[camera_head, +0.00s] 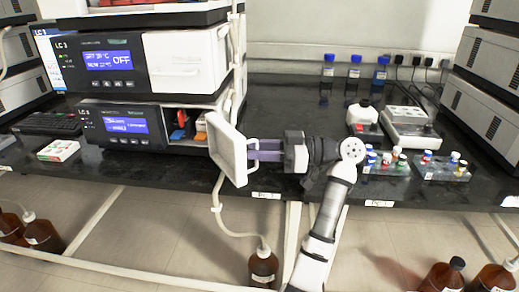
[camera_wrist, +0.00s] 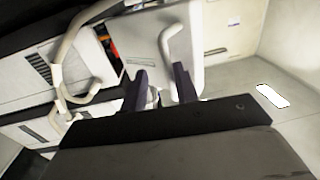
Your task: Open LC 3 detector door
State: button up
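The LC 3 detector is the lower white-and-black unit, with a lit blue screen (camera_head: 126,125). Its white door (camera_head: 228,148) stands swung out from the front, and the bay behind it shows red, blue and orange parts (camera_head: 181,128). My gripper (camera_head: 258,150) is at the door's outer face, by its handle, with its dark purple fingers pointing at the door. In the wrist view the door (camera_wrist: 148,40) fills the upper middle, with its curved white handle (camera_wrist: 172,42) just beyond the fingers. The fingers (camera_wrist: 160,85) stand apart. I see nothing clamped between them.
Another LC 3 unit showing OFF (camera_head: 121,60) is stacked above. White tubing (camera_head: 222,205) hangs below the door to a brown bottle (camera_head: 263,268) on the floor. Vial racks (camera_head: 388,163) and a small device (camera_head: 363,122) stand on the bench at right.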

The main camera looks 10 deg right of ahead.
jog(key=shift+s+d, duration=0.1)
jog(key=shift+d, duration=0.05)
jog(key=b+v, duration=0.1)
jog(key=v, duration=1.2)
jog(key=shift+d, duration=0.3)
